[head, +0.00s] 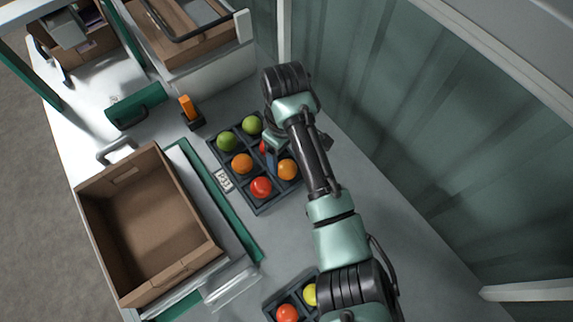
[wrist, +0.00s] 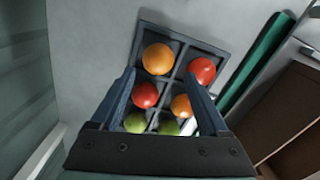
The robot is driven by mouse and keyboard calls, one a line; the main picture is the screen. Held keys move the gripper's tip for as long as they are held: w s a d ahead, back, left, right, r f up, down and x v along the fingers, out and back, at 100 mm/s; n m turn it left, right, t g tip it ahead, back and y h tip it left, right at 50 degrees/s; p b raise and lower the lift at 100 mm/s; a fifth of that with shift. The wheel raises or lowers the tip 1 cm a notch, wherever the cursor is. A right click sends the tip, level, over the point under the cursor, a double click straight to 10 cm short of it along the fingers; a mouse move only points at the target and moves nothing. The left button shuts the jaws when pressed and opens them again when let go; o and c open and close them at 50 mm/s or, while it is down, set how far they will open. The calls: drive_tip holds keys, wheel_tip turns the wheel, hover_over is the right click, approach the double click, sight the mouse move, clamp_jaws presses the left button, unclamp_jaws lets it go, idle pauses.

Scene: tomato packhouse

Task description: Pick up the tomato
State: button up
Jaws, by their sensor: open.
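A dark divided tray (head: 259,207) holds green, orange and red tomatoes, one per compartment. In the wrist view the tray (wrist: 185,40) lies below my gripper (wrist: 160,78), whose two fingers are open and apart. A red tomato (wrist: 146,95) shows between the fingers, nearer the left one, and an orange tomato (wrist: 181,106) is nearer the right one. Another orange tomato (wrist: 157,58) and red tomato (wrist: 202,70) lie beyond the fingertips. In the head view my gripper (head: 271,158) is over the tray, partly hidden by my arm, and partly covers a red tomato (head: 263,147). Touch cannot be told.
A brown cardboard box (head: 150,225) stands left of the tray. A second tray (head: 272,305) with tomatoes is at the bottom, partly hidden by my arm. An orange device (head: 188,108) stands behind the tray. A corrugated wall (head: 430,150) bounds the right.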

sight(286, 165)
drive_tip(key=shift+w+d+f, duration=0.1)
drive_tip(key=shift+f, duration=2.85)
drive_tip(key=c, duration=0.7)
